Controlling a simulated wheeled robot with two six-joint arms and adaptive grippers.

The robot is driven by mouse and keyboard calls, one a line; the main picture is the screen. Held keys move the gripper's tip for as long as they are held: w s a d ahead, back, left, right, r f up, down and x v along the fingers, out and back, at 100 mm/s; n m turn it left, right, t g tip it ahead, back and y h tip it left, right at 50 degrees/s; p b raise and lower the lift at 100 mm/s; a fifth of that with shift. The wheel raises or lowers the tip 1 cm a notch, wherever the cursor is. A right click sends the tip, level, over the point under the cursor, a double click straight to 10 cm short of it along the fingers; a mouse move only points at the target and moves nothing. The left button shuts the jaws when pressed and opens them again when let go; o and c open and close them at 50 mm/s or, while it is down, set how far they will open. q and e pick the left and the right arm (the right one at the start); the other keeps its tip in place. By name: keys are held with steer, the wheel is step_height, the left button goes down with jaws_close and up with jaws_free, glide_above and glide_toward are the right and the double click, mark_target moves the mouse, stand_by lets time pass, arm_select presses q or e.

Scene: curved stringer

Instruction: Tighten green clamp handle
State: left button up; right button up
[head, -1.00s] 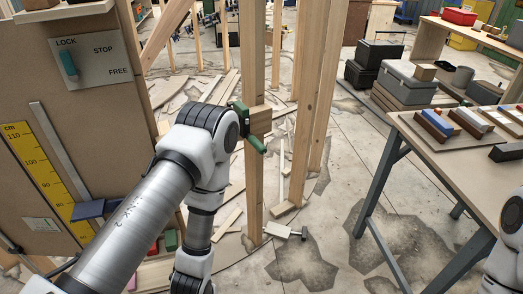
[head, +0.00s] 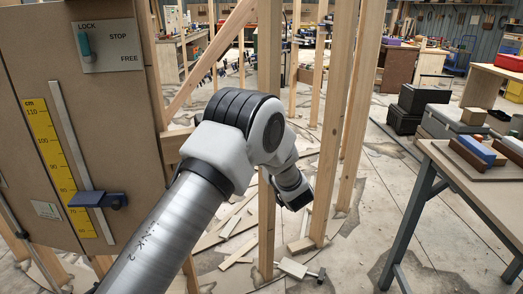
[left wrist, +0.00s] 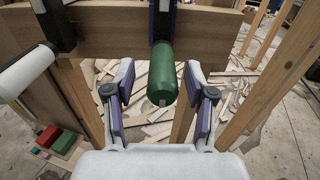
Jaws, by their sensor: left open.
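The green clamp handle (left wrist: 164,75) hangs below a horizontal wooden board (left wrist: 110,30) in the left wrist view. A dark and purple clamp part (left wrist: 163,22) lies against the board above it. My left gripper (left wrist: 159,70) is open, its two purple-padded fingers on either side of the handle, with visible gaps. I cannot tell the depth of the fingers along the handle. In the head view, my left arm hides the clamp and its handle, and the gripper fingers do not show. My right gripper is in neither view.
Upright wooden studs (head: 345,120) stand close to my left arm. A panel with a lever (head: 85,42) and a yellow scale (head: 52,150) stands at left. A workbench (head: 480,190) is at right. Wood scraps lie on the floor.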

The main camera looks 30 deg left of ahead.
arm_select(q)
steer(key=x, duration=0.4)
steer(key=shift+w+a+p, duration=0.2)
steer(key=shift+w+p, duration=0.05)
steer(key=shift+p, duration=0.05)
steer(key=shift+f, duration=0.1)
jaws_close()
steer(key=shift+m, duration=0.3)
